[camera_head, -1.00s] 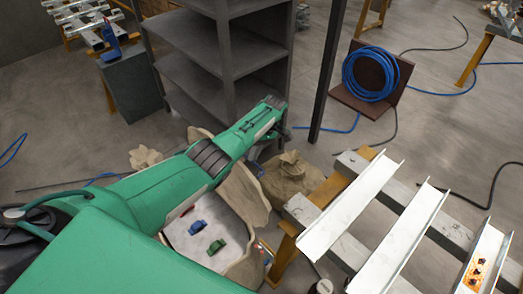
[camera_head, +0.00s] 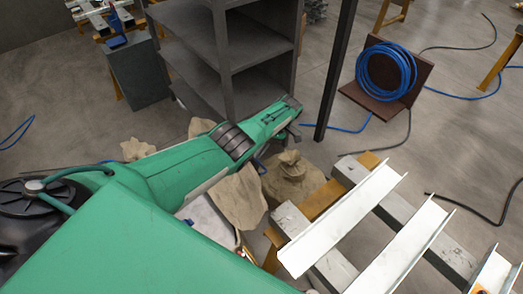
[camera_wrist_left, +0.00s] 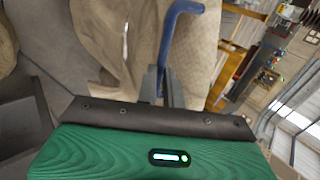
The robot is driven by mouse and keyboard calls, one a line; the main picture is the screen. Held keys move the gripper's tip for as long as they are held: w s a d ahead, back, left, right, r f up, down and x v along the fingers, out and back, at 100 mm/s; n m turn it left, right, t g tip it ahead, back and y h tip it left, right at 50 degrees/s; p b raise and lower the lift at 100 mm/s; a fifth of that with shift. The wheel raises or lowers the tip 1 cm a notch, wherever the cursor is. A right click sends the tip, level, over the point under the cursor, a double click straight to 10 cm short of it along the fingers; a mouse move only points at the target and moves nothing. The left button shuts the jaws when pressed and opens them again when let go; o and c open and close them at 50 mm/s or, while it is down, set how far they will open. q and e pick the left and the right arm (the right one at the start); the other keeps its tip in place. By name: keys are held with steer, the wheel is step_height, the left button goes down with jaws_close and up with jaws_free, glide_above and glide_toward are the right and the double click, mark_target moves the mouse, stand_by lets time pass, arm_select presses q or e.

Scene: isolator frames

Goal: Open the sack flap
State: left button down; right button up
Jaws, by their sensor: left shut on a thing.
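The beige cloth flap (camera_head: 238,196) of the sack stands beside my left forearm in the head view, along the sack's pale opening (camera_head: 205,217). Cloth (camera_wrist_left: 198,70) also fills the middle of the left wrist view. My left gripper (camera_head: 263,158) is at the flap's upper edge, mostly hidden by my own arm. In the left wrist view its fingers (camera_wrist_left: 162,86) are shut on a bent blue bar (camera_wrist_left: 178,25) lying against the cloth. How the bar joins the flap is hidden. Most of the sack's inside is covered by my arm. My right gripper is not in view.
A second tied beige sack (camera_head: 290,182) stands right of the flap. White metal channels (camera_head: 340,220) lie on a trestle at the right. A dark shelf unit (camera_head: 235,60) and a post (camera_head: 330,75) stand behind. A blue hose coil (camera_head: 386,72) leans farther back.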

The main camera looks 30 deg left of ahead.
arm_select(q)
steer(key=shift+s+f+g, duration=0.3)
steer(key=shift+s+f, duration=0.65)
steer(key=shift+f, duration=0.15)
steer(key=c, duration=1.5)
jaws_free()
steer(key=shift+a, duration=0.15)
steer(key=shift+c, duration=0.2)
steer(key=shift+o, duration=0.3)
steer(key=shift+w+a, duration=0.2)
steer(key=shift+a, duration=0.1)
steer(key=b+v, duration=0.3)
steer(key=v, duration=0.4)
steer(key=shift+r+b, duration=0.2)
steer(key=shift+b, duration=0.2)
steer(key=shift+w, duration=0.15)
